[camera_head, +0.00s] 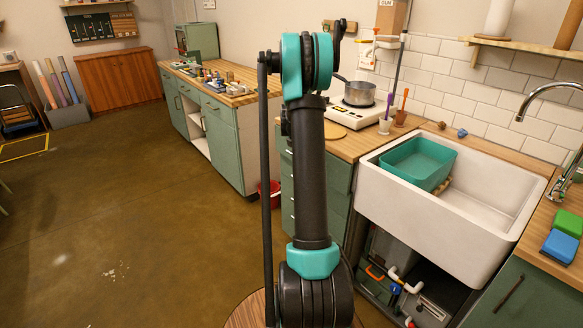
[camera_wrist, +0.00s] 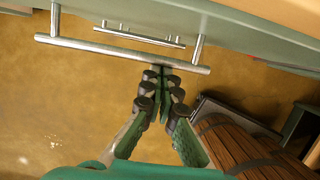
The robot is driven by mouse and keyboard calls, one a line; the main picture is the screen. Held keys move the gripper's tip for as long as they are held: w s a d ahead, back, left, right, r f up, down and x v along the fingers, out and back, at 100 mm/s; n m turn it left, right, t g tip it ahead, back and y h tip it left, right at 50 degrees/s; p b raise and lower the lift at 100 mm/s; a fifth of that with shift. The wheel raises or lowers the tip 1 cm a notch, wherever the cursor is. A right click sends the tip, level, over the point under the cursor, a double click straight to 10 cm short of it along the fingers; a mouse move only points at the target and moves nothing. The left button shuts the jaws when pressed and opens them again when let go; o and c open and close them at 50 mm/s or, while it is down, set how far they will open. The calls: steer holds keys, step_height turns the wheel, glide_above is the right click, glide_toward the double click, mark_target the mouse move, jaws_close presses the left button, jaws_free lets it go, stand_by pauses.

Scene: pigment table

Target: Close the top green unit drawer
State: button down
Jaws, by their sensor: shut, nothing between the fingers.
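The green drawer unit (camera_head: 338,205) stands under the wooden worktop left of the sink, partly hidden behind my arm in the head view. Its top drawer front (camera_wrist: 250,28) runs along the upper edge of the wrist view, with a long silver bar handle (camera_wrist: 120,53). A second bar handle (camera_wrist: 140,34) shows beyond it. How far the top drawer stands out cannot be told. My gripper (camera_wrist: 161,80) is shut and empty, its tips close to the long bar near its right end. Whether they touch it cannot be told. The head view does not show my gripper clearly.
A white sink (camera_head: 435,225) with a teal basin (camera_head: 418,165) is right of the unit. A hotplate with a pot (camera_head: 360,93) stands on the worktop. A red bucket (camera_head: 275,192) is on the floor left of the unit.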

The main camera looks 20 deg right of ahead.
steer(key=shift+w+d, duration=0.2)
steer(key=shift+d, duration=0.6)
steer(key=shift+w+d, duration=0.2)
steer(key=shift+d, duration=0.55)
steer(key=shift+d+r, duration=0.1)
